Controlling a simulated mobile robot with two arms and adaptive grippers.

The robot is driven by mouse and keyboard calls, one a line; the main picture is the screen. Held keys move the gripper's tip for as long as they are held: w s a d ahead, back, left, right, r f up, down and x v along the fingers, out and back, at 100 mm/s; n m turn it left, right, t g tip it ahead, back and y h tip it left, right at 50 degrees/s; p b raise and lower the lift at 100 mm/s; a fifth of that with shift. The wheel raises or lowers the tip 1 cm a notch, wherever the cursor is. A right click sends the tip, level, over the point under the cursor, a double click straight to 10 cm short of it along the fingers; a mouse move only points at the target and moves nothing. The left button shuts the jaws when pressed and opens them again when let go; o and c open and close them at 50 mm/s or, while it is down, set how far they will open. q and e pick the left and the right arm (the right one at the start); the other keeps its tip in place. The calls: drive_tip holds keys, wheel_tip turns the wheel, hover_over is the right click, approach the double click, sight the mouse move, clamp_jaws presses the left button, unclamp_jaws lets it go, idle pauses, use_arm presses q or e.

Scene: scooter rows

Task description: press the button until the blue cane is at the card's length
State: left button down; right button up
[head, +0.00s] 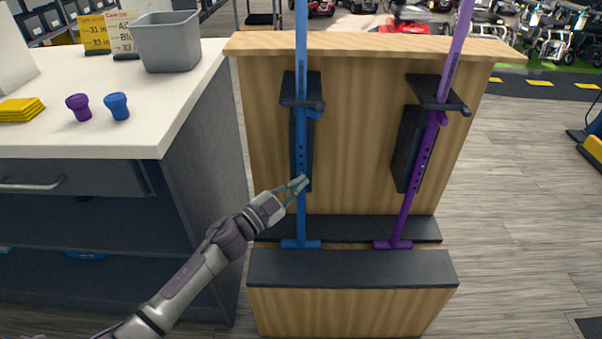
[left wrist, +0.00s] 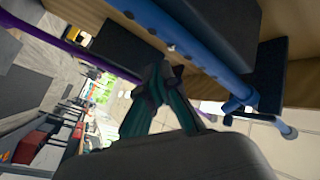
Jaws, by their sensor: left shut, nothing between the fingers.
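The blue cane (head: 301,130) stands upright in the left holder of a wooden stand, its foot (head: 300,244) above a black ledge. A row of dark holes runs along its lower shaft; I cannot tell the button from the holes. It also shows in the left wrist view (left wrist: 192,38), running diagonally. My left gripper (head: 303,181) is shut and empty, its tips at or just in front of the lower shaft; I cannot tell whether they touch. Its fingers also show in the left wrist view (left wrist: 158,80). A yellow card (head: 95,36) and a white card (head: 122,36) stand on the counter; their writing is hard to read.
A purple cane (head: 430,140) leans slightly in the right holder. The wooden stand (head: 365,150) has black ledges (head: 350,268). The white counter (head: 140,130) on the left carries a grey bin (head: 167,42), purple (head: 78,106) and blue (head: 117,105) knobs and yellow pads (head: 20,110).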

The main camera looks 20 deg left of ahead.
use_arm(q)
drive_tip(key=shift+w, duration=0.15)
drive_tip(key=shift+w+a, duration=0.15)
drive_tip(key=shift+w, duration=0.15)
use_arm(e)
drive_tip(key=shift+s+f, duration=0.1)
drive_tip(key=shift+f, duration=0.1)
drive_tip(key=shift+s+f, duration=0.1)
use_arm(q)
drive_tip(key=shift+w, duration=0.1)
idle(0.3)
